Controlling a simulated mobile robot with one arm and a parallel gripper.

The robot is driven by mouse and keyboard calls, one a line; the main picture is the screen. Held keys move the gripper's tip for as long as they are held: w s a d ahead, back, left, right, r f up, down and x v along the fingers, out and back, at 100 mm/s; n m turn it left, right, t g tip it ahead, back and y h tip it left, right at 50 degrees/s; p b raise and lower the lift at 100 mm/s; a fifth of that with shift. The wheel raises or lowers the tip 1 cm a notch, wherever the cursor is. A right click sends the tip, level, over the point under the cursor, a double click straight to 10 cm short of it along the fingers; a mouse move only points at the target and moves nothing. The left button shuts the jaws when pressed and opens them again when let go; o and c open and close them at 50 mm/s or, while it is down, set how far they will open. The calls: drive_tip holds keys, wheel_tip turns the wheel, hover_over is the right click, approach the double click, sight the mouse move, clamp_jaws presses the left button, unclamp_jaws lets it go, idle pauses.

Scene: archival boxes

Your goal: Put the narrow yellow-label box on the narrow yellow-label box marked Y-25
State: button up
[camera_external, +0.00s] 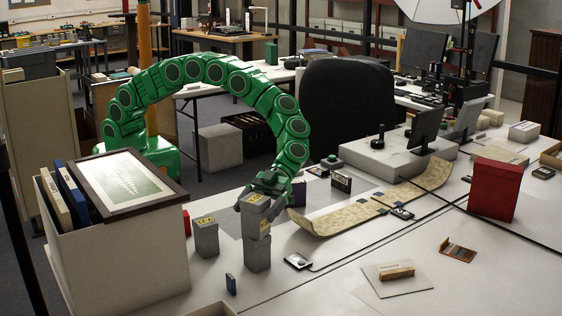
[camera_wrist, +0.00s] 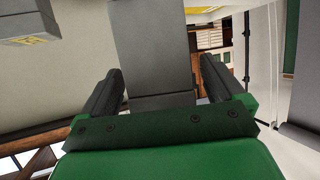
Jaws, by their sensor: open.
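A narrow grey box with a yellow label (camera_external: 255,217) rests on top of another narrow grey box (camera_external: 257,254), forming a stack. The upper box looks slightly turned or offset from the lower one. A third narrow grey box with a yellow label (camera_external: 206,238) stands apart on the table to the left. The label markings are too small to read surely. My gripper (camera_external: 262,194) is at the top of the stack, open. In the wrist view, the fingers of my gripper (camera_wrist: 160,66) stand on either side of a grey box face (camera_wrist: 150,40), with gaps visible.
A large pale bin (camera_external: 120,250) with a framed picture on top stands at the left. A dark small box (camera_external: 341,181) and a long patterned strip (camera_external: 375,212) lie to the right. A red box (camera_external: 493,190) is farther right.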

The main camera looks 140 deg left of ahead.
drive_tip(key=v, duration=1.1)
